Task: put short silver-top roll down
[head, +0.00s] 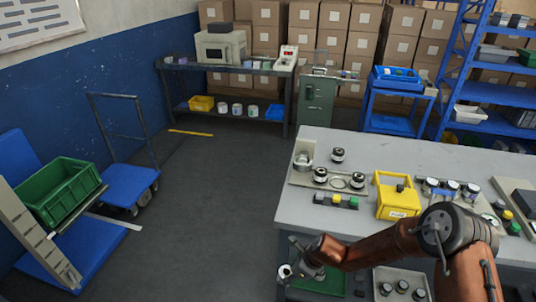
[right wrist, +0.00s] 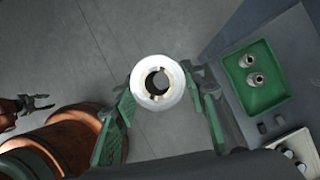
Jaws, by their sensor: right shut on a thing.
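A short roll (right wrist: 148,98) with a pale ring-shaped end and a dark hollow core is held between the green fingers of my right gripper (right wrist: 168,112) in the right wrist view. In the head view the roll (head: 285,271) shows small and pale at the tip of my right gripper (head: 296,272), beside the table's front left. It is in the air, over the grey floor in the wrist view. My left gripper (right wrist: 46,102) appears at the left edge of the wrist view, with its fingers apart and nothing between them.
A green tray (right wrist: 250,104) with two silver-topped pieces lies right of the held roll. A pale tray (head: 402,274) with several dark-topped pieces stands below the table edge. The grey table (head: 300,212) carries rolls and a yellow box (head: 398,203).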

